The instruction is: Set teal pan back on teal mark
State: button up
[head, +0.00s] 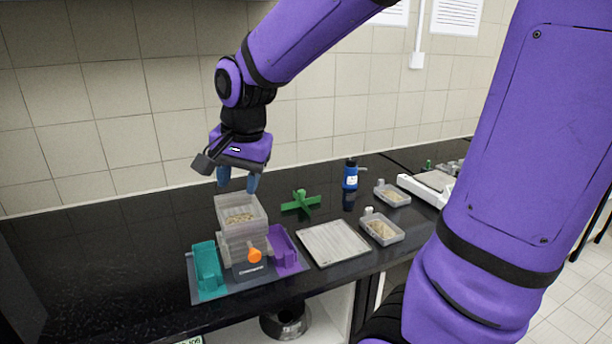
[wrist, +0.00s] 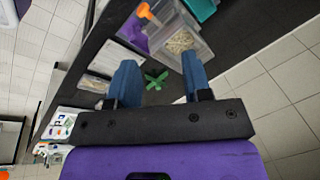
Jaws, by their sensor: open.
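A teal pan-like piece (head: 207,272) stands at the left side of the shaker (head: 250,268) on a grey-blue mat (head: 226,296). Part of it shows at the top edge of the wrist view (wrist: 201,8). I cannot make out a separate teal mark. A stack of clear sieve trays (head: 242,228), with grain in the top one, sits on the shaker; a tray also shows in the wrist view (wrist: 187,48). My gripper (head: 238,182) is open and empty, above and just behind the stack. Its two blue fingers show apart in the wrist view (wrist: 158,72).
A purple piece (head: 287,254) stands right of the shaker, which has an orange knob (head: 254,255). A green cross-shaped piece (head: 300,202), a flat pale tray (head: 334,243), grain dishes (head: 383,229) and a blue bottle (head: 350,176) lie rightward. The black counter is clear at left.

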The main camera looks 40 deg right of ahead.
jog(key=s+d+r+n+t, duration=0.1)
jog(key=s+r+n, duration=0.1)
jog(key=s+n, duration=0.3)
jog(key=s+d+r+n+t, duration=0.1)
jog(key=s+r+n, duration=0.2)
jog(key=s, duration=0.7)
jog(key=shift+s+d+n, duration=0.2)
jog(key=shift+s+n, duration=0.1)
jog(key=shift+n, duration=0.8)
